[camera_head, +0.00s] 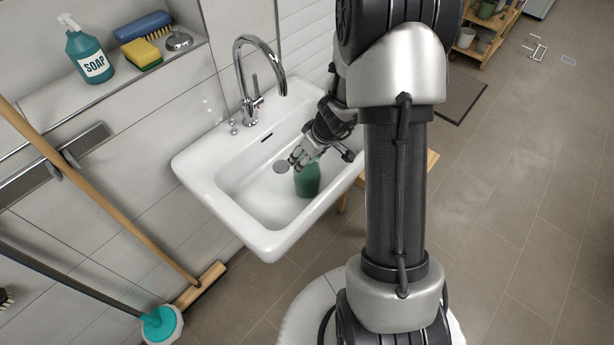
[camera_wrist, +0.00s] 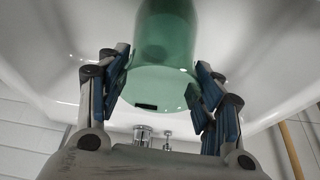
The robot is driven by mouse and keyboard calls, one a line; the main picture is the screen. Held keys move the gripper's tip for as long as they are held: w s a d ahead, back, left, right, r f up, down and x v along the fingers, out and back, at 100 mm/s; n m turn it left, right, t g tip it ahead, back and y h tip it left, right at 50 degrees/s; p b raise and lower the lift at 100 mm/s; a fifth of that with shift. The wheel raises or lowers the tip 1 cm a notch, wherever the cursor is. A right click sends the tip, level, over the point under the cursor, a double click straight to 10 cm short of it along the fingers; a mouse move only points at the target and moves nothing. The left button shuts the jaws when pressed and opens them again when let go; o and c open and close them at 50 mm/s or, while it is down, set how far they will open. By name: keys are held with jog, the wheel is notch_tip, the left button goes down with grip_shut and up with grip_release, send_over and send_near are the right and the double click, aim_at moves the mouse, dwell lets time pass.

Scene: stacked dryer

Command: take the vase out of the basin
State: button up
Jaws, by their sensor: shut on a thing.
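The green vase (camera_head: 308,182) is in the white basin (camera_head: 233,189), near its front right part. It stands roughly upright in the head view; I cannot tell whether it touches the basin floor. My gripper (camera_head: 300,163) reaches down into the basin from the right and is at the vase's upper part. In the wrist view the vase (camera_wrist: 165,50) lies between the two fingers of my gripper (camera_wrist: 160,88), which are shut on it from both sides. The vase's far end is cut off by the wrist view's top edge.
A chrome faucet (camera_head: 250,75) rises behind the basin. A ledge at the upper left holds a soap bottle (camera_head: 86,52), a brush (camera_head: 142,26) and a sponge (camera_head: 141,54). A broom (camera_head: 120,215) leans left of the basin. Open floor lies to the right.

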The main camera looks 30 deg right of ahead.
grip_shut()
dwell(0.3)
jog(key=shift+r, duration=0.15)
